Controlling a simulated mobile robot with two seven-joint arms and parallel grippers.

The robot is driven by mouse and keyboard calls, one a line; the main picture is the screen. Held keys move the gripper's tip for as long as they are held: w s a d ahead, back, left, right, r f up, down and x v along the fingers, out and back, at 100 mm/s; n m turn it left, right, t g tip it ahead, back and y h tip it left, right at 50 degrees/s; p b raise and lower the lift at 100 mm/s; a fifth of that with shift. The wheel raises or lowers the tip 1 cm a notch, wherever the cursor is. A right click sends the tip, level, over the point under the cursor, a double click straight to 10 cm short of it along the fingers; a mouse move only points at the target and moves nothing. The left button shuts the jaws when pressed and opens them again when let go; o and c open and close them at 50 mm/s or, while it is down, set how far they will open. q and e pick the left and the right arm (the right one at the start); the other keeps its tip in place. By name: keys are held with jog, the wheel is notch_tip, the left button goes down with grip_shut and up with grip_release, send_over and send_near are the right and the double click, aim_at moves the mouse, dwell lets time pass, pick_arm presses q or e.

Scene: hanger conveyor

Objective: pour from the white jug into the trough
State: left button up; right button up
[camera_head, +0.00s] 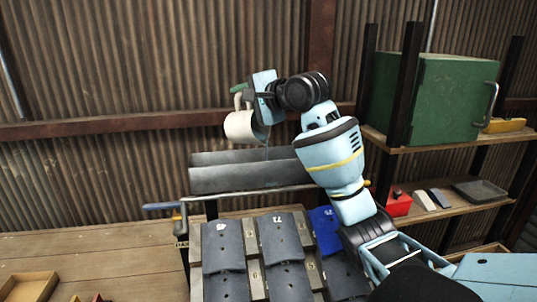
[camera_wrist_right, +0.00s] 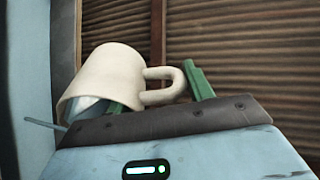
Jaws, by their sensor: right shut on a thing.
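The white jug (camera_head: 240,127) is tilted in the air above the left-middle part of the long grey metal trough (camera_head: 235,180), its mouth tipped down to the right. A thin bluish streak, seemingly liquid, runs from the mouth toward the trough. My right gripper (camera_head: 243,95) is shut on the jug's handle. In the right wrist view the jug (camera_wrist_right: 108,75) also shows tilted, its handle at the green fingers (camera_wrist_right: 160,95) and a pale blue streak at its lip. How much is inside the jug is hidden. My left gripper is not in view.
A blue-handled lever (camera_head: 160,206) stands left of the trough. Dark numbered plates (camera_head: 280,238) hang in front. A green cabinet (camera_head: 440,95) and a red box (camera_head: 398,204) are on shelves at right. The wooden bench (camera_head: 110,250) is largely bare at left.

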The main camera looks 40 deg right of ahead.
jog(key=shift+s+f+t, duration=0.15)
jog(key=shift+t, duration=0.15)
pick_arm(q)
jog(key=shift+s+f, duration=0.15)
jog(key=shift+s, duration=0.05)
pick_arm(e)
jog(key=shift+s+d+t, duration=0.15)
jog(key=shift+s+t, duration=0.1)
jog(key=shift+t, duration=0.05)
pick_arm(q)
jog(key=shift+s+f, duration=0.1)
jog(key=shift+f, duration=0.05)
pick_arm(e)
jog(key=shift+s+f, duration=0.15)
jog(key=shift+t, duration=0.3)
pick_arm(q)
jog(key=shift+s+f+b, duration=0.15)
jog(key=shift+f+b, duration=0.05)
jog(key=shift+b, duration=0.1)
pick_arm(e)
jog(key=shift+s+d+t+y, duration=0.15)
jog(key=shift+s+t+y, duration=0.15)
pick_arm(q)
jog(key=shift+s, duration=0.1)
pick_arm(e)
jog(key=shift+s+f, duration=0.1)
